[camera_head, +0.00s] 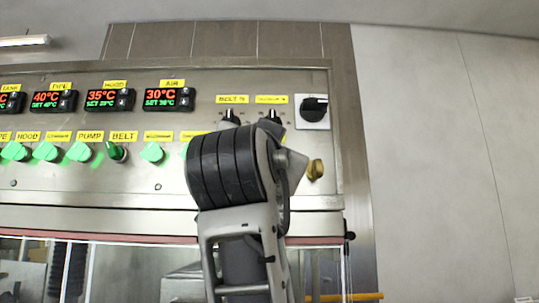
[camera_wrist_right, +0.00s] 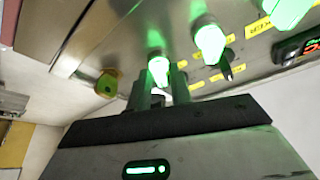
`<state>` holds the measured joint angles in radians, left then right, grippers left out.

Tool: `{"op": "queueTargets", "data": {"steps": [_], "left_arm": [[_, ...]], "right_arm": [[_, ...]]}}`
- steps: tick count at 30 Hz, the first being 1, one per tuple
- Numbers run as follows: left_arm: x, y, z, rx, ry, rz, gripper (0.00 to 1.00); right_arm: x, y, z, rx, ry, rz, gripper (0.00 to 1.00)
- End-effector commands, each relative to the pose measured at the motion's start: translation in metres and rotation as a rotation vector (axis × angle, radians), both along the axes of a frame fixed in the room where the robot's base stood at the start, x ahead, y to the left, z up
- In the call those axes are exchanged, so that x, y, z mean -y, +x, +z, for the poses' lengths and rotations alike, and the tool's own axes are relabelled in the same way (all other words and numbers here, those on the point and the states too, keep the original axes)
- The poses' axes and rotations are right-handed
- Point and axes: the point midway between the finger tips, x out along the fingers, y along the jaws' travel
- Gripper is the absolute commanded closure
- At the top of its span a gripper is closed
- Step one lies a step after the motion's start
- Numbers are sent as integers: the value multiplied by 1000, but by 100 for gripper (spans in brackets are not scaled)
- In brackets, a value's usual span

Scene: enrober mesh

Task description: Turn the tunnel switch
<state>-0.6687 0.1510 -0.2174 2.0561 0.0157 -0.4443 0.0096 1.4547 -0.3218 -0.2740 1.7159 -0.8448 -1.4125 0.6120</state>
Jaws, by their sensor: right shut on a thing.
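A row of green switches runs along the metal panel (camera_head: 80,185) in the head view. The pump switch (camera_head: 78,152) and the belt switch (camera_head: 116,152) have readable labels. My right arm's dark wrist (camera_head: 228,168) covers the right end of the row and its fingertips. In the right wrist view my right gripper (camera_wrist_right: 160,98) is shut on a lit green switch (camera_wrist_right: 158,70), with a finger on each side. That switch is the one nearest the brass knob. I cannot read its label, so I cannot tell whether it is the tunnel switch. My left gripper is not in view.
Temperature displays (camera_head: 110,99) sit above the row. Two small knobs, one of them (camera_head: 229,118), are partly behind my wrist. A black rotary switch (camera_head: 314,108) and a brass knob (camera_head: 316,169) are to the right. Another green switch (camera_wrist_right: 210,44) stands close to the gripper.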

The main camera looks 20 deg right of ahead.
Motion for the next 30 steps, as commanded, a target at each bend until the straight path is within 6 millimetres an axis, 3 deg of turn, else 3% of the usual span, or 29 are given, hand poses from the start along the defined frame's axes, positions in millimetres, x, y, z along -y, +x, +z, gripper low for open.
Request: {"op": "queueTargets", "data": {"steps": [23, 24, 30], "left_arm": [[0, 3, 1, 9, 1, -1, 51], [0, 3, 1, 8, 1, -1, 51], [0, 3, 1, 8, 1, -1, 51]], "right_arm": [[-1, 0, 1, 29, 96, 1, 100], [-1, 0, 1, 29, 96, 1, 68], [-1, 0, 1, 29, 95, 0, 67]]}}
